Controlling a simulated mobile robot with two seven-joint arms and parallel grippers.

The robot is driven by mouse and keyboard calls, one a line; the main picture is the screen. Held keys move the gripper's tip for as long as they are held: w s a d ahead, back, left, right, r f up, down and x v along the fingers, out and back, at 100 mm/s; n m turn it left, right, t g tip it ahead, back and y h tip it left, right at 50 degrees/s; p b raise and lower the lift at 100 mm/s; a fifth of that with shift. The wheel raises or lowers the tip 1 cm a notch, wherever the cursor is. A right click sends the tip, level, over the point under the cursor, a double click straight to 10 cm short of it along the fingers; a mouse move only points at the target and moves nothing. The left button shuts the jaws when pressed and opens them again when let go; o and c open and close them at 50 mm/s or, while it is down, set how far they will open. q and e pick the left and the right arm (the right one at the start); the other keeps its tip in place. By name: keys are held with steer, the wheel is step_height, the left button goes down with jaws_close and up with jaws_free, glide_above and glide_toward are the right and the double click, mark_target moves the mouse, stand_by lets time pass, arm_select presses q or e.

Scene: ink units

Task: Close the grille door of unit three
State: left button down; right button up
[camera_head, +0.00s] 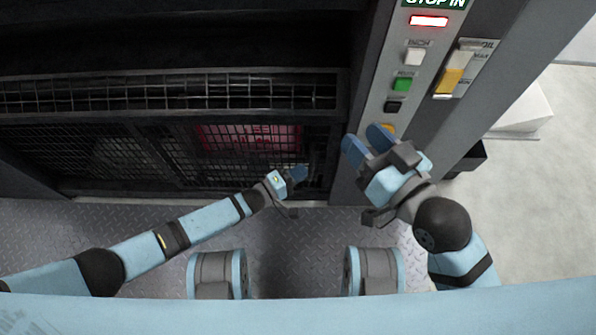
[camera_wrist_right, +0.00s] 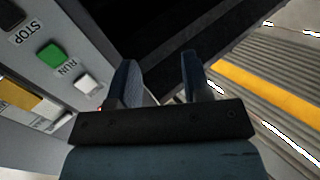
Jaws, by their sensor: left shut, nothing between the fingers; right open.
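The unit's black mesh grille door (camera_head: 170,152) stands low in the machine frame in the head view, with a red glowing part (camera_head: 250,138) behind its mesh. I cannot tell whether the door is fully shut. My left gripper (camera_head: 300,174) is shut and empty, at the right part of the grille; I cannot tell whether it touches it. My right gripper (camera_head: 367,142) is open and empty, in front of the grey control column (camera_head: 372,95). In the right wrist view its two blue fingers (camera_wrist_right: 160,80) stand apart with nothing between them.
The column carries a lit red display (camera_head: 428,21), a white INCH button (camera_head: 414,57), a green button (camera_head: 403,84), a black button (camera_head: 394,106) and an oil gauge (camera_head: 455,75). The green RUN button (camera_wrist_right: 50,58) shows in the right wrist view. Patterned metal floor (camera_head: 305,235) lies in front.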

arm_select(q)
steer(key=shift+s+d+r, duration=0.1)
steer(key=shift+s+d, duration=0.05)
steer(key=shift+d, duration=0.3)
steer(key=shift+r, duration=0.1)
arm_select(e)
steer(key=shift+r, duration=0.1)
step_height(320, 180, up, 8)
steer(key=m+t+p, duration=0.1)
steer(key=t+p, duration=0.2)
steer(key=p, duration=0.3)
arm_select(q)
step_height(320, 180, up, 20)
steer(key=p, duration=0.2)
steer(key=shift+a, duration=0.4)
arm_select(e)
step_height(320, 180, down, 6)
steer(key=d+g+h, duration=0.2)
steer(key=shift+d+r, duration=0.2)
steer(key=shift+d, duration=0.05)
